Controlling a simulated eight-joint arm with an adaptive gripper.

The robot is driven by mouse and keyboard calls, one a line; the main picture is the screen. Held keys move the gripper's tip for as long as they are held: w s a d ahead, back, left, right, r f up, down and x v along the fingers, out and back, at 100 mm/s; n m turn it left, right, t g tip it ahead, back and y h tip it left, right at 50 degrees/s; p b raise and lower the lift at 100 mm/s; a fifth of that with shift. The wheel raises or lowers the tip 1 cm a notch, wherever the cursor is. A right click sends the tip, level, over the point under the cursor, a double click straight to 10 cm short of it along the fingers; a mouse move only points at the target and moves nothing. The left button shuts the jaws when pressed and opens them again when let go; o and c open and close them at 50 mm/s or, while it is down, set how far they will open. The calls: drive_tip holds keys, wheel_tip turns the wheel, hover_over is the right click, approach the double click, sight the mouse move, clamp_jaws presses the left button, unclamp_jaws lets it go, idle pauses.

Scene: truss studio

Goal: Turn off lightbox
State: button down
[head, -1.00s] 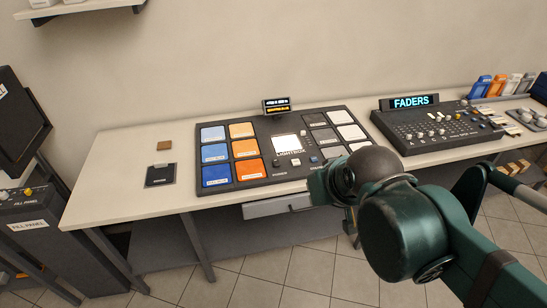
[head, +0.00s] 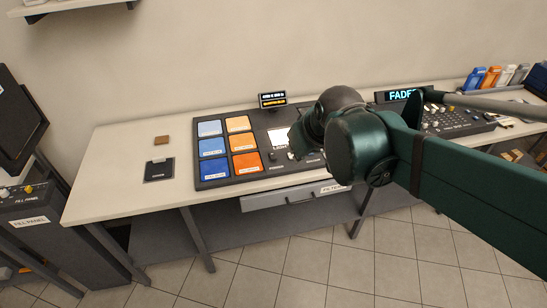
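The lightbox console (head: 219,182) is a dark panel lying on the table. Blue pads (head: 214,147) and orange pads (head: 243,144) fill its left side, and a bright white square (head: 277,137) shows near its middle. A small display (head: 272,100) with lit text stands at its back edge. A small light button (head: 272,157) shows below the white square. My arm reaches in from the right over the console and hides its right half. My gripper's fingers are hidden behind the arm's wrist, so I cannot see whether they are open or shut.
A drawer (head: 290,197) sits under the table's front edge. The faders console (head: 460,120) stands to the right, partly behind my arm. A dark square holder (head: 159,170) and a brown block (head: 161,140) lie on the left. The table's left part (head: 110,165) is otherwise clear.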

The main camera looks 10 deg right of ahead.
drive_tip(key=w+f+n+p, duration=0.3)
drive_tip(key=w+n+p, duration=0.15)
drive_tip(key=w, duration=1.45)
drive_tip(key=w+a+f+n+g+y+p, duration=0.1)
drive_tip(key=w+f+n+p, duration=0.3)
drive_tip(key=w+f, duration=0.9)
drive_tip(key=shift+w+a+f+p, duration=0.15)
drive_tip(key=shift+w+f+p, duration=0.15)
drive_tip(key=shift+w+p, duration=0.1)
drive_tip(key=shift+f, duration=0.1)
drive_tip(key=b, duration=0.2)
hover_over(270, 158)
drive_tip(key=w, duration=0.1)
drive_tip(key=shift+f, duration=2.95)
drive_tip(key=shift+s+f+b, duration=0.2)
drive_tip(key=shift+f+b, duration=0.25)
drive_tip(key=shift+f, duration=0.1)
drive_tip(key=shift+s+f+b, duration=0.15)
drive_tip(key=shift+f+b, duration=0.25)
drive_tip(key=shift+f, duration=0.15)
